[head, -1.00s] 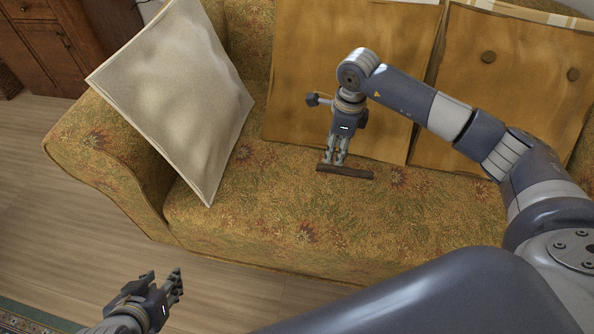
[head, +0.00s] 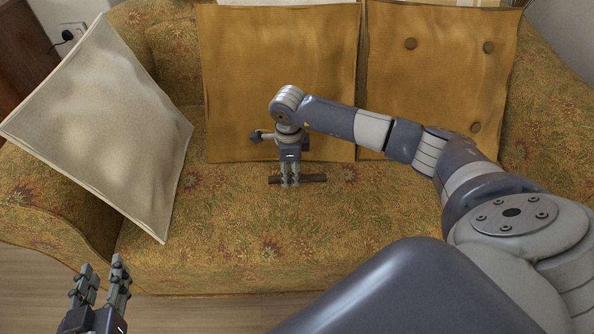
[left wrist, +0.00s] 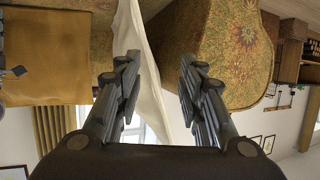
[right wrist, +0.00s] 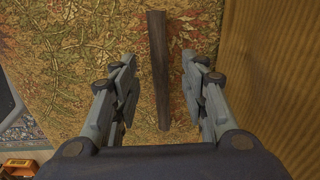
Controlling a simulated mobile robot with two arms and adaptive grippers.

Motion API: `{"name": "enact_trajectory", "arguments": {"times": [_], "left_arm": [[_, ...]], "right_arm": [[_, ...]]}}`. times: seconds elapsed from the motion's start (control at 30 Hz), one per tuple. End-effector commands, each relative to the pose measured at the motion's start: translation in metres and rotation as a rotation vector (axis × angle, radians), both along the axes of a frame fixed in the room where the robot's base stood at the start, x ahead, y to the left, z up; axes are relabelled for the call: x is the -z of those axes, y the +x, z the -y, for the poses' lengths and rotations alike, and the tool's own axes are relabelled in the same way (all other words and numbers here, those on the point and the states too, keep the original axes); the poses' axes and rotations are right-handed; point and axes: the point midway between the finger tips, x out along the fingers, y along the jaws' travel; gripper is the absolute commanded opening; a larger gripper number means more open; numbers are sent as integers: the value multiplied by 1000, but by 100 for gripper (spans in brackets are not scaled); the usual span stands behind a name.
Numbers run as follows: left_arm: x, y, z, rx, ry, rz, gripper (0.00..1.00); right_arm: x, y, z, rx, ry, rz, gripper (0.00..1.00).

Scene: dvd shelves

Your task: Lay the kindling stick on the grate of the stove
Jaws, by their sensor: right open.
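The kindling stick (head: 312,178) is a short dark brown bar lying on the seat of the floral sofa. My right gripper (head: 290,182) points down at it, fingers at the stick. In the right wrist view the stick (right wrist: 158,85) lies lengthwise between the two spread fingers (right wrist: 160,60), with gaps on both sides. It is not gripped. My left gripper (head: 103,268) is open and empty in front of the sofa at lower left; its spread fingers also show in the left wrist view (left wrist: 158,62). I cannot make out the stove or its grate in any view.
The floral sofa (head: 230,255) fills the middle. A cream cushion (head: 100,120) leans at its left, and mustard cushions (head: 225,80) stand behind my right gripper. An orange object (right wrist: 18,168) sits low in the right wrist view's corner.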

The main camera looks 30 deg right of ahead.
Motion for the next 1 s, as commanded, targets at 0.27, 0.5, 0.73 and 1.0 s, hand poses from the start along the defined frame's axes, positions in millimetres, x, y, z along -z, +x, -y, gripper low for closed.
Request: {"name": "enact_trajectory", "arguments": {"times": [0.27, 0.5, 0.73, 1.0], "left_arm": [[-27, 12, 7, 10, -36, 147, 36], [-29, 13, 7, 10, -37, 152, 36], [-29, 12, 7, 10, -37, 151, 36], [-29, 13, 7, 9, -37, 152, 36]], "right_arm": [[21, 2, 0, 0, 1, 1, 41], [21, 2, 1, 0, 1, 1, 41], [21, 2, 1, 0, 1, 1, 2], [21, 2, 1, 0, 1, 1, 0]]}}
